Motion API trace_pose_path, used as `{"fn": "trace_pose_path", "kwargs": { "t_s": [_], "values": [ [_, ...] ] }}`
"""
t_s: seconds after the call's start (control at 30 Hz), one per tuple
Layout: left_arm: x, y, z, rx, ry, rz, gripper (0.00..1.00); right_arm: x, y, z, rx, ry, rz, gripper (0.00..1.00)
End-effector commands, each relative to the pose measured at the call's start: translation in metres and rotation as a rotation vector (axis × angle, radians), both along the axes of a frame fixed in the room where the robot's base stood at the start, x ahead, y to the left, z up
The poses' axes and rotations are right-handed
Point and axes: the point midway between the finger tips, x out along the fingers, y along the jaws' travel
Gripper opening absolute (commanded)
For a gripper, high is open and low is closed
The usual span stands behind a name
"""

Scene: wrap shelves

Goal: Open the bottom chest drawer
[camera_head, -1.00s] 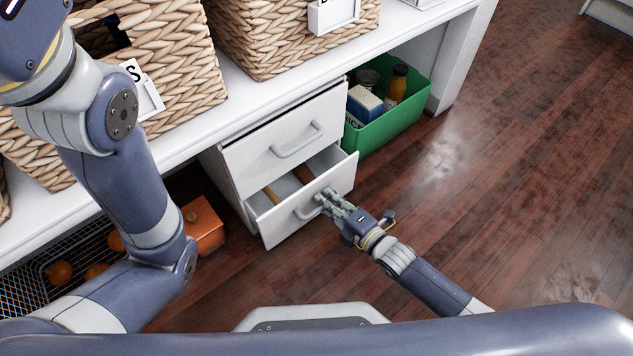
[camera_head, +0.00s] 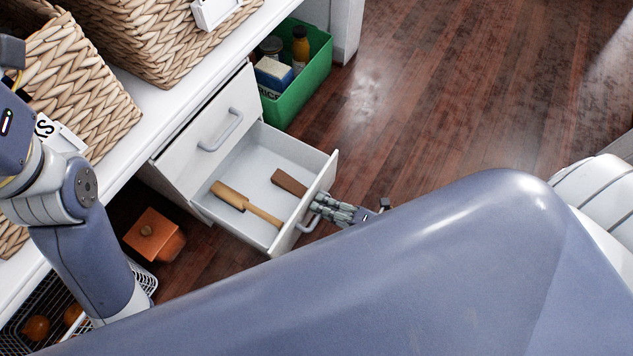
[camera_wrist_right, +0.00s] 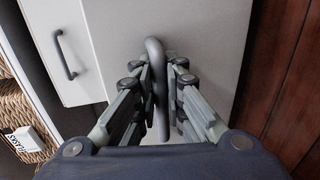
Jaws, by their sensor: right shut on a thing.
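The bottom chest drawer (camera_head: 262,232) is pulled well out of the white chest in the head view. Inside it lie a wooden utensil (camera_head: 246,203) with a handle and a brown wooden piece (camera_head: 289,183). My right gripper (camera_head: 318,208) is at the drawer's front, shut on the grey bottom handle (camera_head: 308,226). In the right wrist view the handle (camera_wrist_right: 156,75) runs between the fingers. The upper drawer (camera_head: 207,125) is closed, its handle (camera_head: 221,131) free. My left arm shows at the left; its gripper is out of view.
A green bin (camera_head: 309,85) with bottles and a box stands behind the drawer. An orange box (camera_head: 153,236) and a wire basket (camera_head: 148,284) are on the floor at left. Wicker baskets (camera_head: 75,75) stand on the white shelf (camera_head: 150,100). The floor at right is clear.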

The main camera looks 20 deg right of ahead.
Motion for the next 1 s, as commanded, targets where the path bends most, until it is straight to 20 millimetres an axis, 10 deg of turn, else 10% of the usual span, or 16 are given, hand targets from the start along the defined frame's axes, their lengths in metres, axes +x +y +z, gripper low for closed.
{"fn": "trace_pose_path", "kwargs": {
  "t_s": [0.33, 0.4, 1.0],
  "values": [
    [0.0, 0.0, 0.0, 0.0, 0.001, -0.001, 0.0, -0.001, 0.0, 0.0, 0.004, 0.002, 0.0, 0.0],
    [0.0, 0.0, 0.0, 0.0, 0.001, -0.001, 0.0, -0.001, 0.0, 0.0, 0.004, 0.002, 0.0, 0.19],
    [0.0, 0.0, 0.0, 0.0, 0.001, 0.0, 0.0, -0.032, -0.022, 0.006, 0.0, 0.006, 0.0, 0.19]
  ]
}}
